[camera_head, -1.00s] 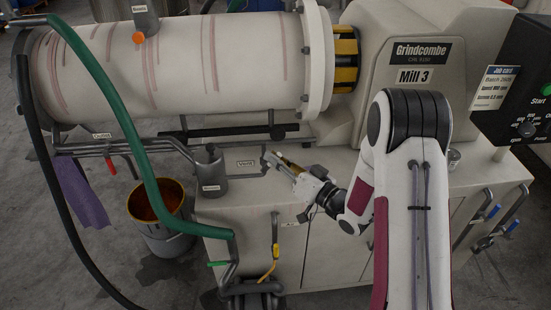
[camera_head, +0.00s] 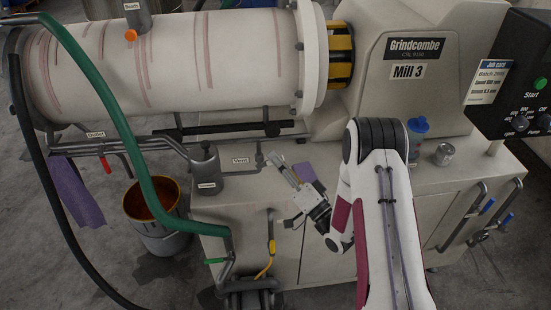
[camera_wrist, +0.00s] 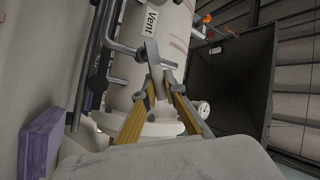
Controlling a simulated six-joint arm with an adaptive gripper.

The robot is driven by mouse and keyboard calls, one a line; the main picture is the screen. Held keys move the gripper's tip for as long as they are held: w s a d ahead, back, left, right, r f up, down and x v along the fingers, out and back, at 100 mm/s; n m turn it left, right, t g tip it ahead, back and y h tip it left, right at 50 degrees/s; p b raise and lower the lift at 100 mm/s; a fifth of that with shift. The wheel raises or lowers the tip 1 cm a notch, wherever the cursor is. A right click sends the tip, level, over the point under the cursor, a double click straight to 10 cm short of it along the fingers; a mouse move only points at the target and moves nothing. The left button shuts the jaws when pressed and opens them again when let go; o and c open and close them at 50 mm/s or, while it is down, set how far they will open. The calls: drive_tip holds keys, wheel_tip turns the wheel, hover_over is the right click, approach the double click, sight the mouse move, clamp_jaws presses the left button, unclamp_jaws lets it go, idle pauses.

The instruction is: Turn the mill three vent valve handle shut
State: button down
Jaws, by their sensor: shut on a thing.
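Mill 3 (camera_head: 408,71) stands ahead, with its pale cylinder (camera_head: 170,62) on the left. The Vent label (camera_head: 240,161) sits on a grey pipe below the cylinder, and it also shows in the wrist view (camera_wrist: 150,19). The vent valve handle (camera_wrist: 154,68) looks like a flat grey bar near that label. My gripper (camera_head: 279,160) is just right of the Vent label in the head view. In the wrist view its yellow fingers (camera_wrist: 161,83) are shut on the handle. The fingertips and my gripper hide part of the valve, so its exact angle is unclear.
A blue-lidded cup (camera_head: 417,128) and a metal can (camera_head: 444,154) stand on the cabinet to the right. A green hose (camera_head: 118,128) and a bucket (camera_head: 152,215) are at left. Pipes crowd the valve.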

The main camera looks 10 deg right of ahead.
drive_tip(key=shift+d+f+m+t, duration=0.1)
drive_tip(key=shift+f+m+t, duration=0.05)
drive_tip(key=shift+m+t, duration=0.2)
drive_tip(key=c, duration=2.1)
unclamp_jaws()
drive_tip(key=shift+r, duration=5)
